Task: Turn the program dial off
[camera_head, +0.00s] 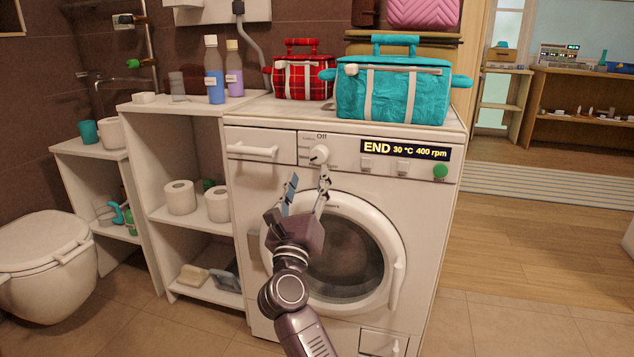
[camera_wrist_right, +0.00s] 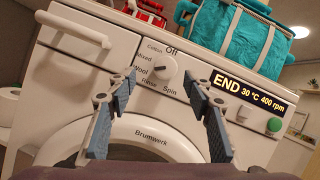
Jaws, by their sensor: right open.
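The white program dial (camera_head: 319,155) sits on the washing machine's front panel, left of the display. The wrist view shows the dial (camera_wrist_right: 165,68) with Off printed above it and Cotton, Mixed, Wool, Rinse and Spin around its left and lower side. I cannot tell which label it points to. My right gripper (camera_head: 309,176) is open and empty, in front of the panel just below the dial. In the wrist view its fingers (camera_wrist_right: 159,88) stand apart on either side, below the dial, not visibly touching it. My left gripper is out of view.
The washing machine (camera_head: 420,210) display (camera_head: 405,150) reads END 30 °C 400 rpm. A green button (camera_head: 440,171) is at the panel's right, a drawer handle (camera_head: 252,151) at its left. Teal (camera_head: 392,92) and red plaid (camera_head: 302,80) bags stand on top. Shelves with toilet paper (camera_head: 180,197) stand at left.

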